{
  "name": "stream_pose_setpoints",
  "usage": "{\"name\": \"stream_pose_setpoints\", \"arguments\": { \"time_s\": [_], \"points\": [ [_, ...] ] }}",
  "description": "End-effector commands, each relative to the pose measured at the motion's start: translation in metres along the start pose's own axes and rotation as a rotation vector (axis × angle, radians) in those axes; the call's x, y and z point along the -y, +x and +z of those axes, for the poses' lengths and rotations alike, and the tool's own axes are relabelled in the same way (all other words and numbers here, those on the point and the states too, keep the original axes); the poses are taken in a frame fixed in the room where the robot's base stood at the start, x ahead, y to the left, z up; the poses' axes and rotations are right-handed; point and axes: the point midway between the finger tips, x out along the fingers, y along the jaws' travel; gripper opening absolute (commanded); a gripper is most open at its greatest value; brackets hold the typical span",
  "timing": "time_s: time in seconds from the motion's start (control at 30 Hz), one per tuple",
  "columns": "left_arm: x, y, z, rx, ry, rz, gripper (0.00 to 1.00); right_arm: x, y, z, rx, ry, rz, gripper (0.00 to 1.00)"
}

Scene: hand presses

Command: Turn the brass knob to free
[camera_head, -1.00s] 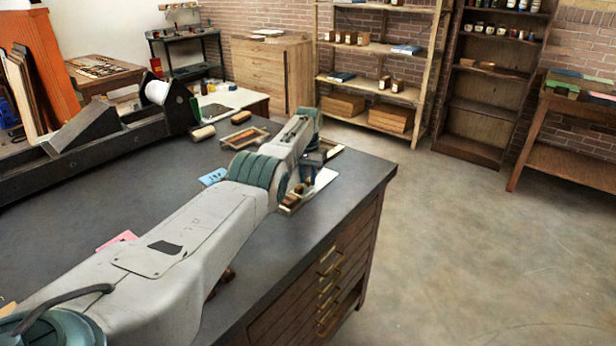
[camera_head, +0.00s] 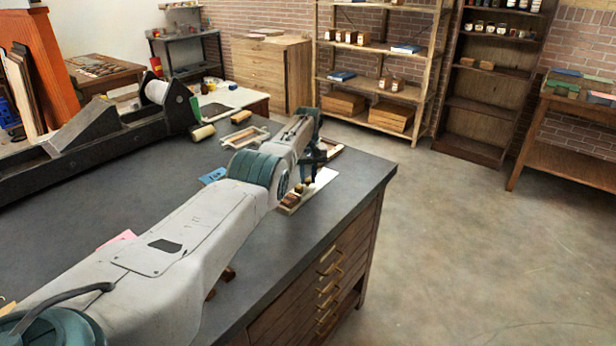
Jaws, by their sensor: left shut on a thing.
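My left arm reaches in from the lower left across the dark worktop. My left gripper (camera_head: 312,166) is at the worktop's right end, low over a pale board (camera_head: 322,181). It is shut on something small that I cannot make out. I cannot pick out the brass knob; the wrist and gripper cover that spot. Small brown blocks (camera_head: 292,198) sit at the near end of the pale board, beside the gripper. My right gripper is not in view.
A dark press bed (camera_head: 75,150) with a white roller (camera_head: 156,90) runs along the worktop's left. A wooden frame (camera_head: 245,137) and a pale roller (camera_head: 203,132) lie behind the arm. Drawers (camera_head: 330,280) are under the near edge. The floor at right is clear.

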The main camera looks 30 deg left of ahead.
Motion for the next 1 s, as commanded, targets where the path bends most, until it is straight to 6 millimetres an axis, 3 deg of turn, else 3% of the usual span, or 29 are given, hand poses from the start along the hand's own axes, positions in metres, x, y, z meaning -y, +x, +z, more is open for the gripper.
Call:
{"name": "stream_pose_setpoints", "arguments": {
  "time_s": [0.37,0.4,0.5,0.8,1.0],
  "points": [
    [0.000,-0.001,0.000,-0.001,-0.004,0.001,0.00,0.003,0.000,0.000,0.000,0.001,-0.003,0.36],
    [0.000,-0.001,0.000,-0.001,-0.004,0.001,0.26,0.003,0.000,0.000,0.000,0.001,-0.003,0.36],
    [0.000,-0.001,0.000,-0.001,-0.004,0.001,0.42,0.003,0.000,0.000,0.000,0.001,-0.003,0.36],
    [0.000,-0.002,0.000,0.000,-0.003,0.000,0.42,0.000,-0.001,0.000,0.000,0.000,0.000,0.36],
    [0.000,-0.028,-0.001,-0.004,-0.003,0.002,0.42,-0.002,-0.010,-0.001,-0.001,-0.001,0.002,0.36]
  ]
}}
